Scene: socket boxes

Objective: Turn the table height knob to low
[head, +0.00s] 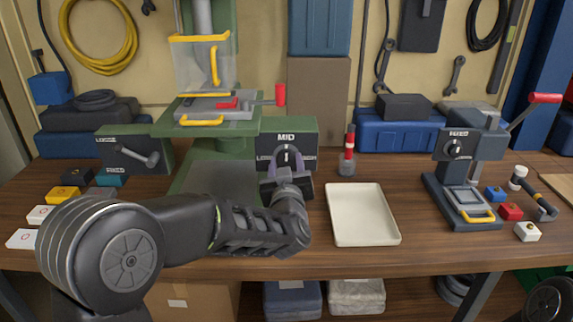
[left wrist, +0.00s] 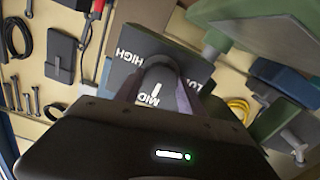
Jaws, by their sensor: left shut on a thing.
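The table height knob (head: 286,154) is on a dark panel (head: 300,134) at the right of the green machine, with "MID" printed above it. In the head view its white mark points up towards MID. In the left wrist view the knob (left wrist: 157,74) sits between my fingers, and the words HIGH, MID and part of LOW show on the panel. My left gripper (head: 286,164) reaches the panel from below and is shut on the knob, one finger at each side. It also shows in the left wrist view (left wrist: 157,92). My right gripper is not in view.
A lever (head: 150,158) sticks out of another panel at the machine's left. A red-topped bottle (head: 348,158) and a cream tray (head: 362,238) stand right of my gripper. A smaller press (head: 470,150) with a red lever is further right.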

